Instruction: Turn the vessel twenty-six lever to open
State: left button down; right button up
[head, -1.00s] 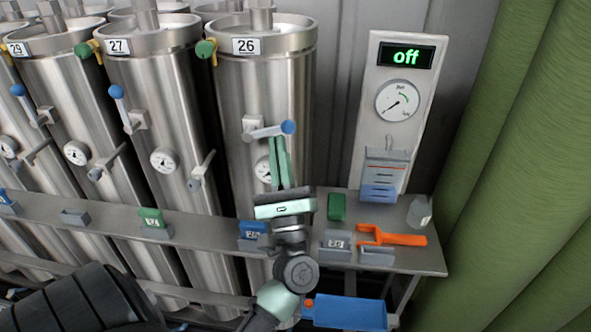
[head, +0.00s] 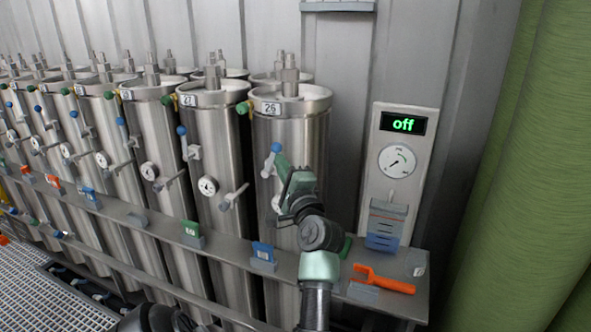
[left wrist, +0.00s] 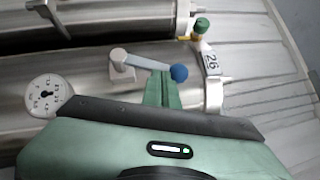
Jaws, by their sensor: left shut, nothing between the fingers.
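Vessel twenty-six (head: 318,125) is the steel cylinder at the right end of the row, with a "26" label. Its lever has a blue ball (head: 276,148) and points steeply up from its pivot, tilted slightly right. In the left wrist view the lever (left wrist: 150,65) lies nearly along the vessel, its ball towards the label end. My left gripper (head: 282,162) is shut and empty. Its green fingers (left wrist: 163,90) are right beside the lever near the ball; I cannot tell whether they touch. They hide part of the vessel front. My right gripper is not in view.
Vessel 27 (head: 213,135) and several like it stand to the left. A panel reading "off" (head: 403,123) with a gauge stands right. The shelf (head: 215,250) below holds tag holders and an orange tool (head: 385,280). A green curtain-like surface (head: 500,180) bounds the right.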

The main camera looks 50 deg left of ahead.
pick_arm(q)
jog(key=shift+s+a+r, duration=0.2)
jog(key=shift+a+r, duration=0.05)
jog(key=shift+a, duration=0.15)
jog(key=shift+s+a+r, duration=0.2)
jog(key=shift+a, duration=0.3)
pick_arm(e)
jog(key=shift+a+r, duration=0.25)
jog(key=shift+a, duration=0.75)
pick_arm(q)
jog(key=shift+r, duration=0.1)
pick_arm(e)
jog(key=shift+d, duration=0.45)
